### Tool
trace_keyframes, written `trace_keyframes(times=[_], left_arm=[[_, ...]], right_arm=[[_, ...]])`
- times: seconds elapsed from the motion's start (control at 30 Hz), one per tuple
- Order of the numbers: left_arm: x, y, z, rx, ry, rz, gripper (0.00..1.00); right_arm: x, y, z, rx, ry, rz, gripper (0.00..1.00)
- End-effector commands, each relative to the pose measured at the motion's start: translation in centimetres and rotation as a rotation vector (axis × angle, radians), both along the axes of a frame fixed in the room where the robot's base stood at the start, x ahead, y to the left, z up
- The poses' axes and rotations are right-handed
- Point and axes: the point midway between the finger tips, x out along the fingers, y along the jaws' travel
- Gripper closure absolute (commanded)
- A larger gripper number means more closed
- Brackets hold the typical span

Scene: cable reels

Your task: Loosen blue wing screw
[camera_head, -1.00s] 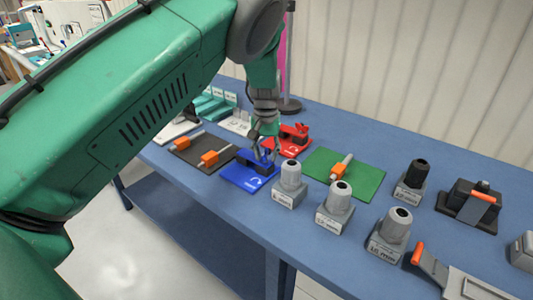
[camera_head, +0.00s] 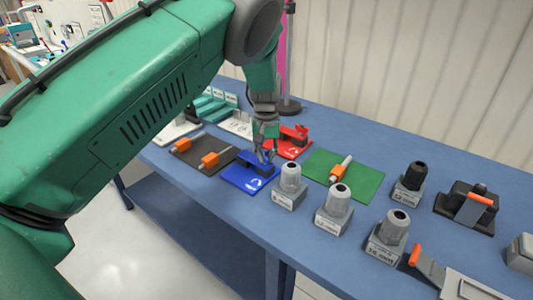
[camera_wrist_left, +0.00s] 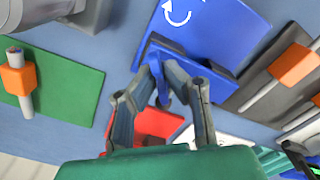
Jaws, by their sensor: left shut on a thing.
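The blue base plate (camera_head: 243,179) with its dark clamp block (camera_head: 257,160) lies on the table near the middle. In the left wrist view the blue plate (camera_wrist_left: 215,30) carries a white curved arrow. My left gripper (camera_head: 267,156) points down at the block; it also shows in the left wrist view (camera_wrist_left: 160,88). Its fingers are shut around the small blue wing screw (camera_wrist_left: 162,95), which is mostly hidden between them. My right gripper is not in view.
The red plate (camera_head: 283,147) with a red screw stands just behind. A grey cable gland (camera_head: 289,182) stands close on the right, and a green mat (camera_head: 362,180) lies beyond. A dark mat (camera_head: 190,157) with orange-marked cable parts lies to the left.

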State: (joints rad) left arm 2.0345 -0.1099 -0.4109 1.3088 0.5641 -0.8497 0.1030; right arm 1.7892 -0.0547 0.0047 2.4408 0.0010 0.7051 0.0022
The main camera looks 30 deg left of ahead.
Motion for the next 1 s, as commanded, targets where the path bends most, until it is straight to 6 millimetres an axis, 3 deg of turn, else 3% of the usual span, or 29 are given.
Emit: trace_keyframes(times=[0.4, 1.0], left_arm=[[0.1, -0.1, 0.2, -0.002, -0.001, 0.384, 1.00], [0.1, -0.1, 0.0, -0.002, -0.002, 0.830, 1.00]], right_arm=[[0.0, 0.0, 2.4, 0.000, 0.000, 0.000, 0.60], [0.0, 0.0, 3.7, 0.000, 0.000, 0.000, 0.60]])
